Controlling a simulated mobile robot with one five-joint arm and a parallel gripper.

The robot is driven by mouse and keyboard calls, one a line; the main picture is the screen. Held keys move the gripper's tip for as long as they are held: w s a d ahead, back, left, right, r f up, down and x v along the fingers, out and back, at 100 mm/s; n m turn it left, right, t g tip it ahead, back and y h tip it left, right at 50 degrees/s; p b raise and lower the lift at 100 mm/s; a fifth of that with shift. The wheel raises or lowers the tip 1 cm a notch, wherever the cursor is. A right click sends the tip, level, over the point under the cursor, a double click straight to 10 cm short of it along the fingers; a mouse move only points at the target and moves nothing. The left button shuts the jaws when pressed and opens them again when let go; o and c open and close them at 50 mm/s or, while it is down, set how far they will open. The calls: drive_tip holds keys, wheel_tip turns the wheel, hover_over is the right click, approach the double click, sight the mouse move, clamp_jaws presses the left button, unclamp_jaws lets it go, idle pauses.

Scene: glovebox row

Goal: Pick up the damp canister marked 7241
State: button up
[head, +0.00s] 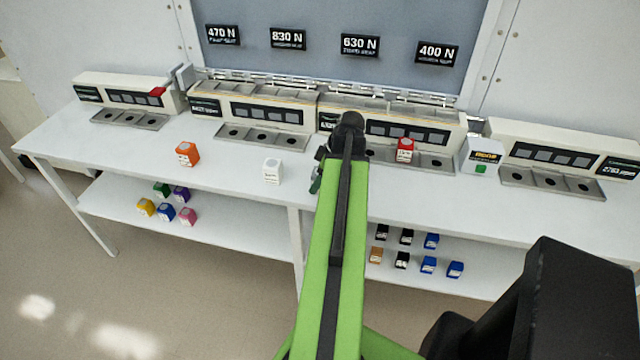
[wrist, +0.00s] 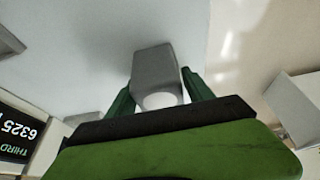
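My gripper (head: 318,178) is low over the front part of the bench (head: 225,170), mostly hidden behind my arm in the head view. In the wrist view its two green fingers (wrist: 160,92) stand on either side of a grey canister (wrist: 154,65) with a pale round top. Whether the fingers press on it is not clear. No number shows on this canister, and in the head view my arm hides it. A white canister (head: 272,170), an orange canister (head: 187,153) and a red canister (head: 404,150) also stand on the bench. Their label numbers are too small to read.
Several white instrument units (head: 250,110) with grey holed trays (head: 262,138) line the back of the bench.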

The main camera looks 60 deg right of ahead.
drive_tip(key=c, duration=1.1)
drive_tip(key=shift+r, duration=0.1)
